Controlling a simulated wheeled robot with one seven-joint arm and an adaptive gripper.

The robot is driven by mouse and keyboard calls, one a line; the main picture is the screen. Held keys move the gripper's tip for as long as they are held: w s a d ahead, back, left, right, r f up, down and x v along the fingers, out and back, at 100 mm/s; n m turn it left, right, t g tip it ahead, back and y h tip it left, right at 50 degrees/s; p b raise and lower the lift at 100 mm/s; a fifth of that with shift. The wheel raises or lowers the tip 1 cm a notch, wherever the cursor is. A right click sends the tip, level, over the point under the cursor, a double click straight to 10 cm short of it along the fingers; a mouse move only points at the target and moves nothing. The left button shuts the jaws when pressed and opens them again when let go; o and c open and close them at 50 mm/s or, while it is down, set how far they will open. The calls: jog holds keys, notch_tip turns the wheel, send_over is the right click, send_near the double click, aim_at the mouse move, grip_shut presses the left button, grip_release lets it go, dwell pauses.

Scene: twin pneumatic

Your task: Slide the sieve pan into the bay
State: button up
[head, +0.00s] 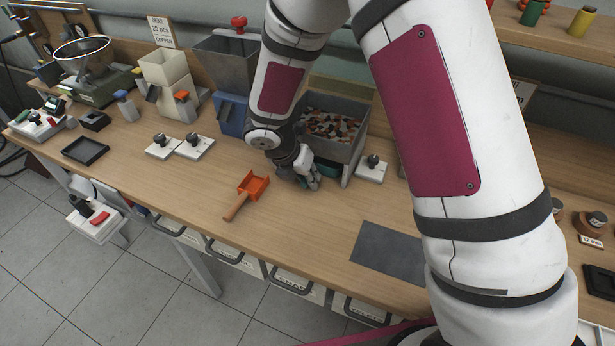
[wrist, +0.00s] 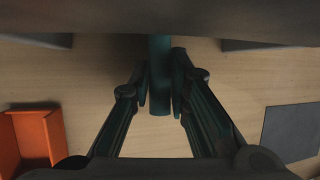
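The sieve pan (head: 326,170) shows as a teal edge low under the grey bin, mostly hidden by my gripper and the bin. Its teal handle (wrist: 160,72) points toward me in the wrist view. My gripper (head: 309,178) is at the bin's front, just above the table. In the wrist view my gripper's fingers (wrist: 161,88) lie close along both sides of the handle and appear shut on it. The bay appears to be the space under the grey bin (head: 345,150), which holds brown and pale pieces. How far in the pan sits is hidden.
An orange scoop (head: 252,187) with a wooden handle lies left of my gripper. A white block with a black knob (head: 372,168) stands close right of the bin. A blue-based hopper (head: 232,112) stands to the left. A flat grey mat (head: 388,252) lies front right.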

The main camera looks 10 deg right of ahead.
jog(key=o, duration=0.3)
jog(key=shift+r, duration=0.1)
jog(key=v, duration=1.2)
jog(key=s+d+r+m, duration=0.3)
jog(key=d+r+m, duration=0.2)
jog(key=r, duration=0.1)
jog(key=s+d+r+m+y, duration=0.1)
jog(key=s+d+r+m, duration=0.2)
jog(key=s+m, duration=0.3)
jog(key=s+d+r+m+t+y, duration=0.1)
jog(key=s+d+r+m+y, duration=0.1)
jog(key=s+m, duration=0.5)
jog(key=s+d+r+m+t+y, duration=0.1)
jog(key=s+d+r+m, duration=0.3)
jog(key=m, duration=0.7)
jog(key=shift+s+r+m, duration=0.4)
jog(key=shift+s+r, duration=1)
jog(key=shift+s, duration=0.35)
